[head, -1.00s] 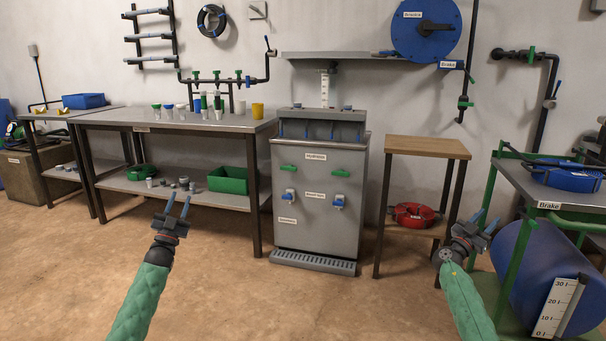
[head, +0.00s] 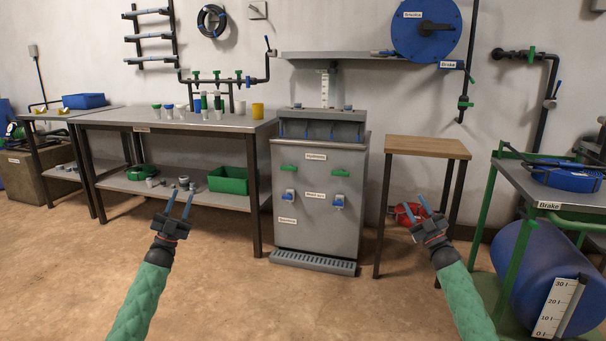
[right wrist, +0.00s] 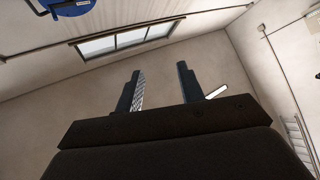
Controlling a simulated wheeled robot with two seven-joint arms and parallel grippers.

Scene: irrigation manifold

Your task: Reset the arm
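My left gripper (head: 178,205) is raised in front of the long workbench, its two blue fingers apart with nothing between them. My right gripper (head: 421,207) is raised in front of the small wooden-topped table, pointing up with its fingers apart. In the right wrist view the two fingers of my right gripper (right wrist: 158,90) stand wide apart and empty, against the wall and a window. Both arms have green padded sleeves and look roughly mirrored in the head view.
A long workbench (head: 105,121) with cups and a green crate (head: 230,181) stands at left. A grey cabinet (head: 318,235) stands in the middle. The wooden-topped table (head: 427,148) has a red coil (head: 404,212) below. A green-framed cart (head: 515,180) with a blue tank is at right. The near floor is clear.

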